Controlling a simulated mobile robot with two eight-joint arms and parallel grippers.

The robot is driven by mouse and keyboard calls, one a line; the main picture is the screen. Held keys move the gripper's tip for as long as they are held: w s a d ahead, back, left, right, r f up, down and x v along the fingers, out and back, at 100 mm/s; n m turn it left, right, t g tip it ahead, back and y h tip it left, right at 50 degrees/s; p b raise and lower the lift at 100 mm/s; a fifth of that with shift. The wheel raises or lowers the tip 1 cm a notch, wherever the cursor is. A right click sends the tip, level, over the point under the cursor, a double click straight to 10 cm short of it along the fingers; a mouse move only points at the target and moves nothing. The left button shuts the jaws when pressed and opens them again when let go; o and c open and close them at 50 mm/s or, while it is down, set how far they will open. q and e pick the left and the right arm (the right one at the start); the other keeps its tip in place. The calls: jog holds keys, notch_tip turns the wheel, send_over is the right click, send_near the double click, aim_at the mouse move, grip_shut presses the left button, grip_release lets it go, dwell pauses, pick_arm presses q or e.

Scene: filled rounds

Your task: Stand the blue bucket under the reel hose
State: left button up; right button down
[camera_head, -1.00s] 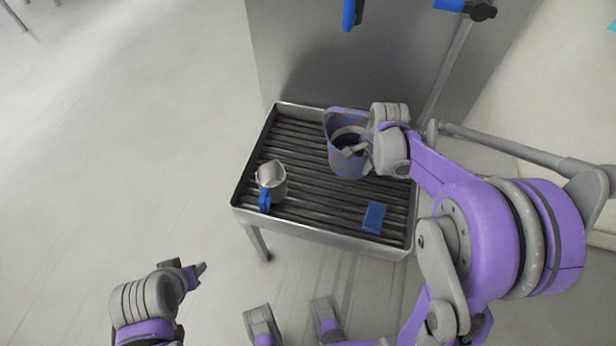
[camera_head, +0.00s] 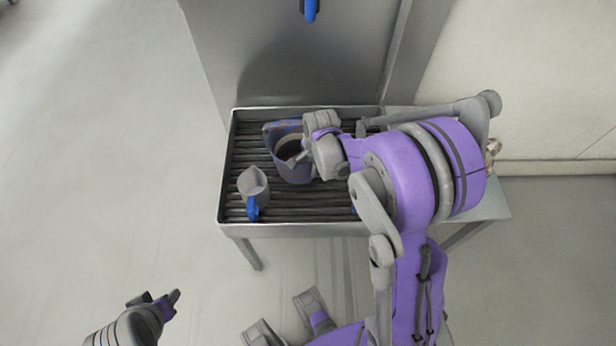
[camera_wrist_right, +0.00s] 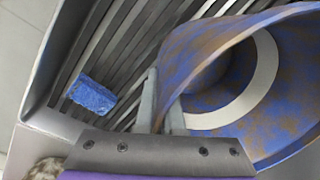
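The blue bucket (camera_head: 291,171), mottled with brown, is over the slatted drain tray (camera_head: 300,229), near its back. It looks roughly upright; I cannot tell whether its base touches the slats. In the right wrist view the bucket (camera_wrist_right: 205,55) fills the right side, with a pale ring inside. My right gripper (camera_head: 303,158) is at its right rim, its fingers (camera_wrist_right: 162,112) on either side of the wall and closed on it. A blue-tipped spout (camera_head: 311,10) hangs at the top edge; whether it is the reel hose is unclear. My left gripper (camera_head: 174,298) is away at lower left, its opening unclear.
A grey jug (camera_head: 254,182) with a blue handle stands on the tray, close left of the bucket. A blue sponge-like block (camera_wrist_right: 92,94) lies on the slats in the right wrist view. A grey panel (camera_head: 290,60) rises behind the tray. My right arm covers the tray's right side.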

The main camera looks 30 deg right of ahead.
jog(key=shift+f+b, duration=0.3)
jog(key=shift+f, duration=2.25)
jog(key=shift+f, duration=0.2)
jog(key=c, duration=1)
grip_release()
jog(key=shift+r, duration=0.1)
jog(key=shift+c, duration=0.2)
jog(key=shift+r, duration=0.1)
